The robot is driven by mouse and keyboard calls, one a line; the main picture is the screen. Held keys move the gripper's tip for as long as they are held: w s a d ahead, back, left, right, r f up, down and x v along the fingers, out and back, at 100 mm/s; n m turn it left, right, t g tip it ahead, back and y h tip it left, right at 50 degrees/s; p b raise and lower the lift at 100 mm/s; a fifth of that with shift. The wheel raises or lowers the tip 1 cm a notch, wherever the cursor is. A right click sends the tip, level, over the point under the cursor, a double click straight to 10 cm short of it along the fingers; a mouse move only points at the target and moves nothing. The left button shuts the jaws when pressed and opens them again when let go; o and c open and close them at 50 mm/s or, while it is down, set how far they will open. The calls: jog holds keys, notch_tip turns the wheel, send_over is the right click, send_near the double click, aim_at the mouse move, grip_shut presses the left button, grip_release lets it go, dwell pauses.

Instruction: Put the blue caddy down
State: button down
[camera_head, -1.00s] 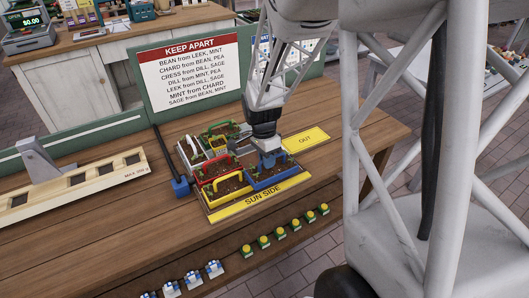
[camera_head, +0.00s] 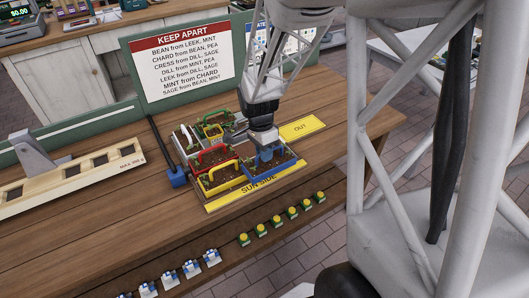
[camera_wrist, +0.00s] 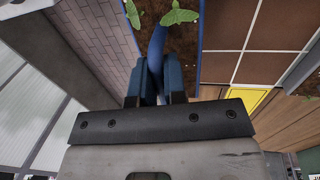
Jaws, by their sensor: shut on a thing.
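The blue caddy (camera_head: 280,173) holds dark soil and seedlings. In the head view it is at the front right of the planting tray, overlapping the back edge of the yellow SUN SIDE strip (camera_head: 226,204) and covering part of its lettering. My gripper (camera_head: 266,147) is above it, with its fingers closed on the blue handle. In the wrist view the handle (camera_wrist: 157,45) runs between the two fingers (camera_wrist: 155,85), with soil and green leaves beyond. The caddy looks roughly level and slightly raised. Its underside is hidden, so any gap beneath it cannot be measured.
A yellow caddy (camera_head: 224,186) and a red caddy (camera_head: 200,164) stand close to its left. White, green and small yellow-handled caddies are behind. The yellow OUT mat (camera_head: 302,127) is bare. Small yellow-green blocks (camera_head: 276,226) line the front edge. A KEEP APART sign (camera_head: 187,70) stands behind.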

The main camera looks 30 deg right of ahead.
jog(key=shift+s, duration=0.15)
jog(key=s, duration=0.8)
jog(key=shift+s+a+r, duration=0.15)
jog(key=shift+s+a, duration=0.1)
jog(key=shift+a, duration=0.1)
jog(key=w+d, duration=0.2)
jog(key=w, duration=0.5)
jog(key=w+d+f, duration=0.1)
jog(key=w+d, duration=0.2)
jog(key=w, duration=0.5)
jog(key=shift+d+f, duration=0.25)
jog(key=shift+d, duration=0.05)
jog(key=shift+f, duration=1.75)
jog(key=shift+f, duration=0.15)
